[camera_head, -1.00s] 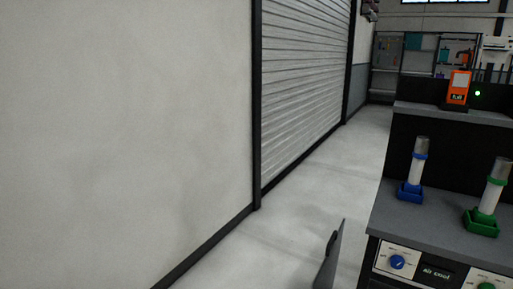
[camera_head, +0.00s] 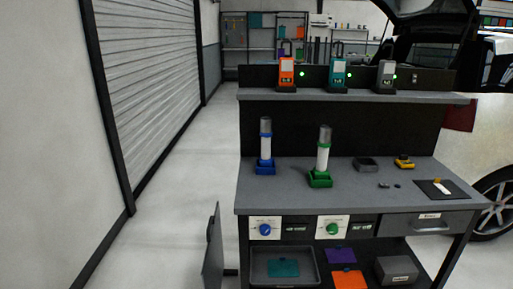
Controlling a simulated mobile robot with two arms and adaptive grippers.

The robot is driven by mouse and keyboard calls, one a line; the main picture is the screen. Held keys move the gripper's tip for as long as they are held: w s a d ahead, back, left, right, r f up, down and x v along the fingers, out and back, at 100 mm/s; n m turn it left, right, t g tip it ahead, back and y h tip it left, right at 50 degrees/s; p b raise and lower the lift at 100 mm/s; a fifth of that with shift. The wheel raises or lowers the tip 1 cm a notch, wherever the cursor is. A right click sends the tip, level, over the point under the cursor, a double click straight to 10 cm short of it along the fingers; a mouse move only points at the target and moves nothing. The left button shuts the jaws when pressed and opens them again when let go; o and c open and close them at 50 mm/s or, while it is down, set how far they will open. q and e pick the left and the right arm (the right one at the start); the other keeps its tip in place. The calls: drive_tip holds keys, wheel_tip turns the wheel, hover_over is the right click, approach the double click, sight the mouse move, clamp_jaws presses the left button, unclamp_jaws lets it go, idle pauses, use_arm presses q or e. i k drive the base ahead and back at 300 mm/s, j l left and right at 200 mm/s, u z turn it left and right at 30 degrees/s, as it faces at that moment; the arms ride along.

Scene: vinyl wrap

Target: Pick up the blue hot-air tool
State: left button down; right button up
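The blue hot-air tool (camera_head: 265,146) stands upright in a blue holder at the left of the workbench top (camera_head: 222,0). It has a white body, a blue collar and a dark nozzle end pointing up. A similar green tool (camera_head: 323,155) stands upright in a green holder to its right. A knob panel with a blue knob (camera_head: 265,229) is on the bench front below the blue tool, and one with a green knob (camera_head: 333,229) is below the green tool. Neither of my grippers is in view.
A raised shelf (camera_head: 350,96) at the back holds orange, teal and grey devices. A small dark tray (camera_head: 367,164) and a yellow-and-black item (camera_head: 404,162) lie on the right. A thin grey panel (camera_head: 213,250) stands left of the bench. The floor (camera_head: 185,190) at left is clear.

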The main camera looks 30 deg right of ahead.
sight(265, 160)
drive_tip(key=i+z, duration=0.1)
drive_tip(key=z, duration=0.7)
